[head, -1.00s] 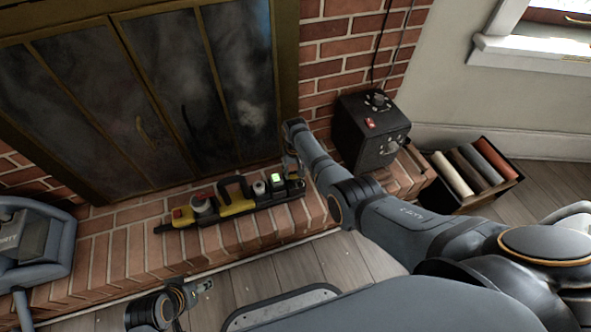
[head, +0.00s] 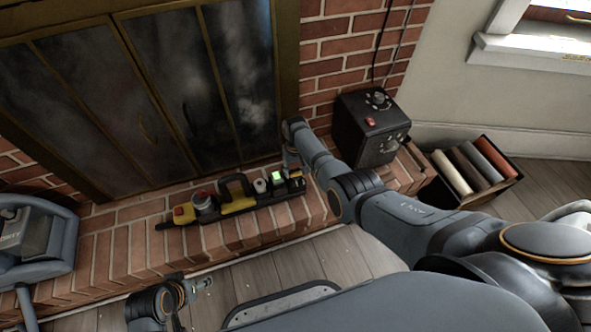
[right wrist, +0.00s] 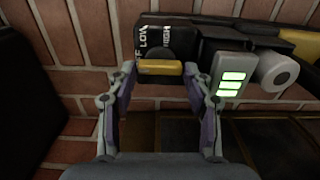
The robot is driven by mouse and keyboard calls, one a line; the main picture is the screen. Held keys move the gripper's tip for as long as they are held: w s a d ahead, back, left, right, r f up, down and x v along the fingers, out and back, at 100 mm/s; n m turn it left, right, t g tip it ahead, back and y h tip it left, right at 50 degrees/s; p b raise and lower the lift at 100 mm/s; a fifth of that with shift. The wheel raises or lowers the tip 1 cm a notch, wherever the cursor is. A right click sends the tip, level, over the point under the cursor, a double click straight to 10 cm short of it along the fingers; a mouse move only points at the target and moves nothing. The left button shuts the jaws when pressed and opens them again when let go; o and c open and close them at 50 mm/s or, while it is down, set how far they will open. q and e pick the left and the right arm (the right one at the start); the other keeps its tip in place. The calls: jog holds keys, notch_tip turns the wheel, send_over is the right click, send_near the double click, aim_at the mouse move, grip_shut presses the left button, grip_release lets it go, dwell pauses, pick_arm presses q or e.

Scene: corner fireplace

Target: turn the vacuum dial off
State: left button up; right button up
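The vacuum (head: 237,203) is a long black and yellow tool lying on the brick hearth. In the right wrist view its dial (right wrist: 160,67) is a yellow bar on a black housing, lying level across the picture. LOW and HIGH show above it, and a partly cut-off label ends in F at the left. My right gripper (right wrist: 160,68) is open, one fingertip on each side of the bar, with what look like narrow gaps. In the head view it (head: 292,172) is at the vacuum's right end. My left gripper (head: 204,285) is low at the left, apart from the vacuum.
A black box (head: 350,135) with knobs and a red switch stands on the hearth right of my right arm. A wooden crate (head: 461,205) with rolls is on the floor farther right. A grey-blue appliance (head: 40,262) is at the left. Fireplace doors (head: 150,100) rise behind.

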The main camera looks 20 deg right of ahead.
jog(key=shift+o, duration=1.1)
